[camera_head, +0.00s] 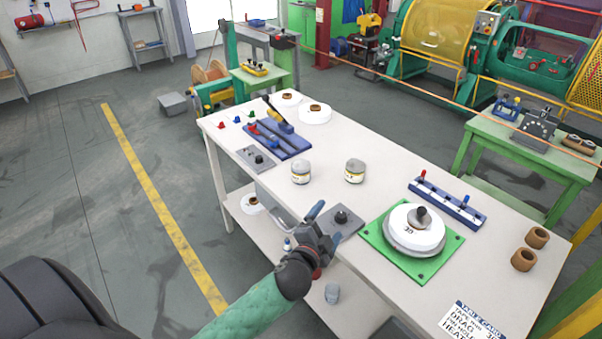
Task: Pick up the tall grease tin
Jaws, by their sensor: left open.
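Two pale tins with grey lids and yellow-marked labels stand upright on the white workbench (375,220). One is the left tin (301,173), the other the right tin (355,172). They look nearly the same size, so I cannot tell which is the tall grease tin. My left gripper (327,222) is open and empty at the bench's near edge, below both tins in the picture and apart from them. My right gripper is out of view.
A green plate with a white round weight (415,228) lies to the right, near a blue rack (447,203). A blue tray (275,138) and a grey plate (256,158) lie to the left. Brown rings (524,260) are at the right end. Bench space around the tins is clear.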

